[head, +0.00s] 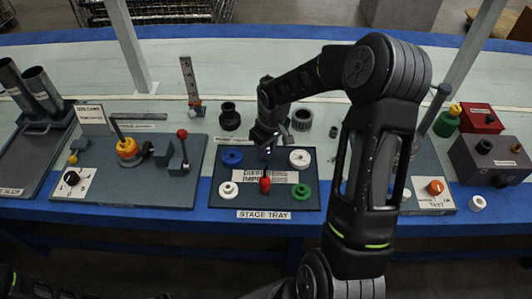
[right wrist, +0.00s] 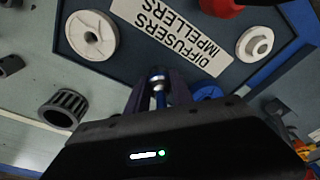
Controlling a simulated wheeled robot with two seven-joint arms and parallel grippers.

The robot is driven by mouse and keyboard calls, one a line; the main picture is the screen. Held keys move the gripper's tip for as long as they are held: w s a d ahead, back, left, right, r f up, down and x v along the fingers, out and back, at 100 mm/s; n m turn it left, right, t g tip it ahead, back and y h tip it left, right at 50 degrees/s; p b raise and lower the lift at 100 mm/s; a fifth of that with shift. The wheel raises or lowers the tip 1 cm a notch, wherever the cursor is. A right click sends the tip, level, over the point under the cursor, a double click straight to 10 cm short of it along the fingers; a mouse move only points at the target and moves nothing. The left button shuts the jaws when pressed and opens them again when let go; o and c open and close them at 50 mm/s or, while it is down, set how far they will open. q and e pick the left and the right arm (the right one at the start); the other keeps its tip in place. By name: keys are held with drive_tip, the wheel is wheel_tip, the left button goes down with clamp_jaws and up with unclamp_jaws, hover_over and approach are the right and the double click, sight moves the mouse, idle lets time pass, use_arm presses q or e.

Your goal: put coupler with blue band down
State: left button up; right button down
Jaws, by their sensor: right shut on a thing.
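My right gripper (head: 266,146) reaches in from the right and is over the back middle of the stage tray (head: 278,204). In the right wrist view its fingers are shut on the coupler with blue band (right wrist: 158,78), a small silvery piece with a blue ring. The fingers hide part of it. In that view it shows in front of the tray's back edge; I cannot tell whether it touches anything below. In the head view it is too small and covered to make out. My left gripper is not in view.
The tray holds a blue disc (head: 232,157), a red knob (head: 265,184), white discs (head: 299,159) and a green ring (head: 297,194). Behind it stand a dark flanged part (head: 229,117) and a ribbed dark ring (head: 302,119). A red-handled lever (head: 182,150) is left of the tray.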

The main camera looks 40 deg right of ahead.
drive_tip(key=shift+f, duration=0.8)
drive_tip(key=shift+f, duration=0.25)
drive_tip(key=c, duration=1.1)
unclamp_jaws()
drive_tip(key=shift+r, duration=0.1)
drive_tip(key=shift+r, duration=0.1)
wheel_tip(320, 180, up, 12)
drive_tip(key=s+p, duration=0.1)
drive_tip(key=shift+s, duration=0.4)
drive_tip(key=shift+d, duration=0.1)
